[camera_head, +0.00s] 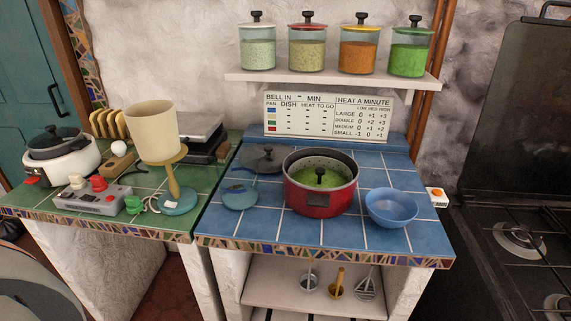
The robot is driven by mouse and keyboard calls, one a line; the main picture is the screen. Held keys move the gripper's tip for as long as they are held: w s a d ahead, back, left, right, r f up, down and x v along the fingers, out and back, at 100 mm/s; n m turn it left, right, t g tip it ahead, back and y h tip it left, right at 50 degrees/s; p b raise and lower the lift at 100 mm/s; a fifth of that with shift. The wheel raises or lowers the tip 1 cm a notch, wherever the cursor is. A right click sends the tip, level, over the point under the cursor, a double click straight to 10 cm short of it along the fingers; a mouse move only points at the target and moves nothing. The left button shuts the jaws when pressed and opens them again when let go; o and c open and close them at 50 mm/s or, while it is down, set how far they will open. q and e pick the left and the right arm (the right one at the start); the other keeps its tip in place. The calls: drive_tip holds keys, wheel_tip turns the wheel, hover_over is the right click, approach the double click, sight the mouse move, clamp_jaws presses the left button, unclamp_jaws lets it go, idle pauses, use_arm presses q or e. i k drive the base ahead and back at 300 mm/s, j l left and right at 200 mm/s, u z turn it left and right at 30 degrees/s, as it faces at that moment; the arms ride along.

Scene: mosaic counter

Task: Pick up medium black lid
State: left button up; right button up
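Neither of my grippers is in view.
A small blue dish (240,195) and a blue bowl (392,208) flank the pot. Left, on the green counter (200,185), are a cream cup on a stand (176,190), a white cooker (62,158) and a grey control box (92,196). Lidded jars (307,52) stand on the shelf above.

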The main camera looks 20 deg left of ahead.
sight(276, 152)
drive_tip(key=k+j, duration=0.1)
drive_tip(key=j, duration=0.7)
drive_tip(key=j+z, duration=0.1)
drive_tip(key=j, duration=0.7)
drive_tip(key=k, duration=0.05)
